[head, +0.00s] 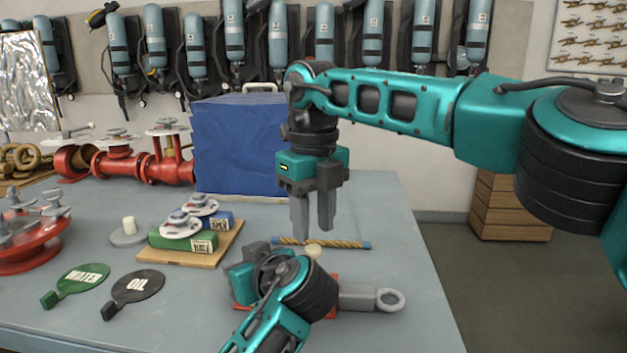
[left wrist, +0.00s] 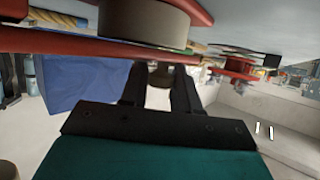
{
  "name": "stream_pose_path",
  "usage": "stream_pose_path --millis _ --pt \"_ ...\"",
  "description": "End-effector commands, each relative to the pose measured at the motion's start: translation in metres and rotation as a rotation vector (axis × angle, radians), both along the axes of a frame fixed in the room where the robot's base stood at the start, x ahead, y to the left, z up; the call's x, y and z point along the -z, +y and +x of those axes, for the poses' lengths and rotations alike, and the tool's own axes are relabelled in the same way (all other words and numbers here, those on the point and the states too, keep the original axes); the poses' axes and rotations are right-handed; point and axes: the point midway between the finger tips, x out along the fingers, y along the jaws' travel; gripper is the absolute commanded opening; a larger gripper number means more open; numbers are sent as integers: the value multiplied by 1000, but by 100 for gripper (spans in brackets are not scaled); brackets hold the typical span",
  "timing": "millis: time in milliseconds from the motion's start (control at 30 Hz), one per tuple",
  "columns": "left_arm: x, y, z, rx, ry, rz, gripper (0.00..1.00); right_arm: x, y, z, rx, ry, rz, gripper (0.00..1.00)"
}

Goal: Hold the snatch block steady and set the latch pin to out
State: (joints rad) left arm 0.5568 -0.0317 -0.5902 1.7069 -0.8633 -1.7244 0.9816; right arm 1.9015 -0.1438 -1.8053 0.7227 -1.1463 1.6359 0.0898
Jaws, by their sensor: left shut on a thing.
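The snatch block lies near the table's front right, mostly hidden under my left wrist in the head view. Its grey shank and ring (head: 358,297) point right, and a little red shows beside my wrist. In the left wrist view its red cheek plate (left wrist: 80,48) and tan sheave (left wrist: 145,22) fill the top. My left gripper (left wrist: 158,80) is shut on the block; the exact contact is hard to see. A cream round knob (head: 313,250) shows at the block's far side; I cannot tell whether it is the latch pin. My right gripper (head: 312,230) is open and empty, just above that knob.
A rope piece with blue ends (head: 342,244) lies behind the block. To the left are a wooden board (head: 178,257) with green and blue boxes, and WATER (head: 82,281) and OIL (head: 138,287) tags. A blue case (head: 240,145) and red valves (head: 170,170) stand behind.

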Motion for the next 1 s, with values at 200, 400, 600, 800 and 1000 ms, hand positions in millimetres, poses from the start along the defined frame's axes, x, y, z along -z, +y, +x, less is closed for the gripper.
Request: stream_pose_path --millis 200,400,600,800,1000 --pt "0 0 0 0 0 0 0 -50 1 0 1 -3 1 39" --pt "0 0 0 0 0 0 0 -73 1 0 1 -3 0 39" --pt "0 0 0 0 -1 -1 0 -84 0 0 1 -1 0 39" --pt "0 0 0 0 -1 -1 0 -88 0 0 0 1 1 39" --pt "0 0 0 0 -1 -1 0 -88 0 0 0 0 0 39"
